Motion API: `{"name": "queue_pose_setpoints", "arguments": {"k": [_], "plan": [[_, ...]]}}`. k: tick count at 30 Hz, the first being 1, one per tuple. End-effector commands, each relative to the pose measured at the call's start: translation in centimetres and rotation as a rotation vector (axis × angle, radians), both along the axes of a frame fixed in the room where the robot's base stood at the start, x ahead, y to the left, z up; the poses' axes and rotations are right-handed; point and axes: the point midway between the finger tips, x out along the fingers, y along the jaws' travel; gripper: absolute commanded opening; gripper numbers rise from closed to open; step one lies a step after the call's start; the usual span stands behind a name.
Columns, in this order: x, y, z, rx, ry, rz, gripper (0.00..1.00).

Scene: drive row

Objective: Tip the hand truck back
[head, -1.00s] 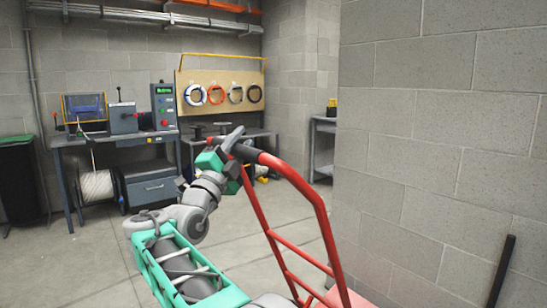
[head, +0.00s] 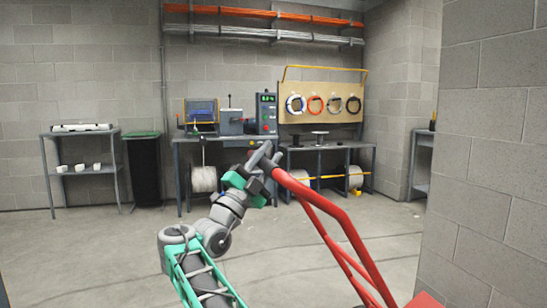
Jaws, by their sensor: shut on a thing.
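The red hand truck (head: 345,225) fills the lower right of the head view. Its tubular frame slopes from the dark grip at its top end down to the lower right, so it looks tilted. Its wheels and foot are out of view. My gripper (head: 266,163) is at the dark handle grip and is shut on it. The fingertips are partly hidden by the handle and my wrist.
A grey block wall (head: 490,150) stands close on the right. A workbench (head: 225,140) with machines, a pegboard (head: 322,90) with coils, a black bin (head: 145,170) and a shelf (head: 85,170) line the back. The concrete floor (head: 110,260) on the left is clear.

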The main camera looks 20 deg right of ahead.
Motion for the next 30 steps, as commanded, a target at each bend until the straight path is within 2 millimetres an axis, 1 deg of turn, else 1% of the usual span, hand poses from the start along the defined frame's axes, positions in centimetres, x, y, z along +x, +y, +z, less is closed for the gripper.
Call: {"name": "queue_pose_setpoints", "arguments": {"k": [1, 6, 7, 14, 23, 26, 30], "plan": [[0.3, -0.2, -1.1, 0.003, 0.02, -0.009, 0.0], [0.4, -0.2, -1.4, 0.002, 0.024, -0.009, 0.0], [0.4, -0.2, -1.5, 0.002, 0.025, -0.009, 0.31], [0.4, 0.1, -1.2, 0.002, 0.021, -0.002, 0.49], [0.2, 0.3, -0.9, 0.001, 0.014, 0.0, 0.5], [0.0, 0.7, -1.3, 0.002, 0.014, 0.002, 0.5], [-0.7, 2.0, -2.5, 0.002, 0.015, 0.002, 0.5]]}}
